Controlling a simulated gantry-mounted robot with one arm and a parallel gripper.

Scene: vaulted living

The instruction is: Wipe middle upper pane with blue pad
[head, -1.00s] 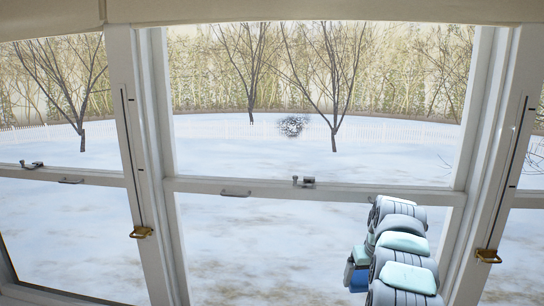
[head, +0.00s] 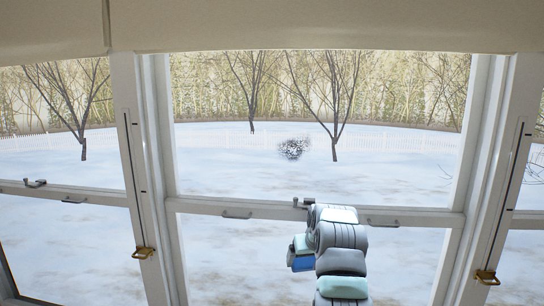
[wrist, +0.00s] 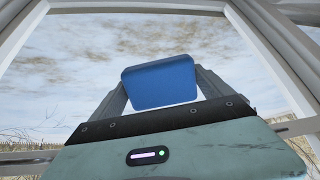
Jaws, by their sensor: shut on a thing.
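The middle upper pane (head: 400,170) is the clear glass above the middle rail. A dark speckled smudge (head: 293,148) shows on it, a little left of the arm's top. My gripper (head: 295,250) is shut on the blue pad (head: 301,263), which shows below the rail, over the lower glass and below the smudge. In the wrist view the blue pad (wrist: 160,82) sits between the two grey fingers of my gripper (wrist: 162,88), its broad face visible. Part of the gripper is hidden behind the arm in the head view. I see no clear contact between pad and glass.
The middle rail (head: 270,209) crosses below the pane, with a latch (head: 303,203) and handles (head: 237,215) sticking out. White side frames with brass catches (head: 143,253) flank the window. A beige valance (head: 300,25) hangs above. The space before the upper glass looks clear.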

